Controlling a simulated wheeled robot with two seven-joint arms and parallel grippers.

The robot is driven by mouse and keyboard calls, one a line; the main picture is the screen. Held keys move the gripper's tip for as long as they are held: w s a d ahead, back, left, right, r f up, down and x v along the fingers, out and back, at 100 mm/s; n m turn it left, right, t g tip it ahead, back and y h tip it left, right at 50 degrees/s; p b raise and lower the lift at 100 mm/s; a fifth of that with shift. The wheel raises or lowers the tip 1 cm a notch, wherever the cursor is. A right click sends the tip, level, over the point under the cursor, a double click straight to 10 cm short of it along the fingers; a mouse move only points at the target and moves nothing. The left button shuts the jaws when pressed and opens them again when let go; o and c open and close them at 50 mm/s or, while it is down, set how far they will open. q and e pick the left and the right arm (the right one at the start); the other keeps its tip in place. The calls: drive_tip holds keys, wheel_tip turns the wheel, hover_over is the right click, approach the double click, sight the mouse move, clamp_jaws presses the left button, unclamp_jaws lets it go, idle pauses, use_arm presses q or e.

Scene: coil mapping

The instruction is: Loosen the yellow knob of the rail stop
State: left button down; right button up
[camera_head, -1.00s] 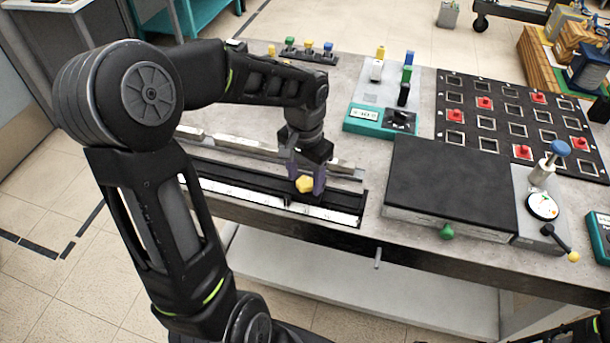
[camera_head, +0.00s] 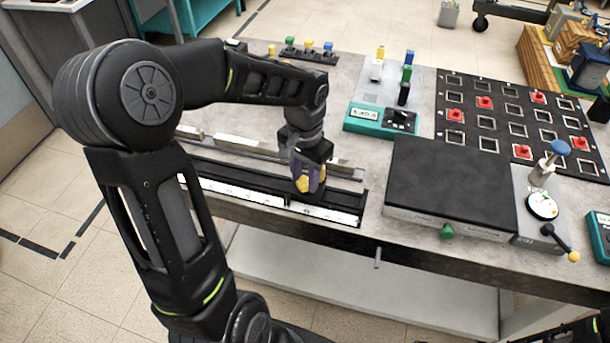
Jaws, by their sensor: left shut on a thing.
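The yellow knob (camera_head: 304,185) of the rail stop sits on the black rail (camera_head: 240,185) near the front edge of the table. My left gripper (camera_head: 309,184) comes down on it from above. Its purple fingers are shut on the knob and hide part of it. The rail stop's body below the knob is mostly hidden by the fingers.
A white scale strip (camera_head: 330,214) runs along the rail's front. A black-topped box (camera_head: 450,178) with a green knob (camera_head: 447,231) stands to the right. Behind it are a teal-fronted device (camera_head: 380,120) and a black socket board (camera_head: 515,120) with red pieces.

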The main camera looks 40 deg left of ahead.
sight(305, 181)
use_arm(q)
drive_tip(key=shift+n+b, duration=0.3)
drive_tip(key=shift+n, duration=0.2)
drive_tip(key=shift+f+n+b, duration=0.1)
drive_tip(key=shift+n+b, duration=0.4)
drive_tip(key=shift+n, duration=0.4)
drive_tip(key=shift+n+b, duration=0.6)
drive_tip(key=shift+n, duration=1.2)
drive_tip(key=c, duration=1)
unclamp_jaws()
drive_tip(key=shift+r, duration=0.2)
wheel_tip(305, 181, up, 8)
drive_tip(key=shift+f, duration=0.2)
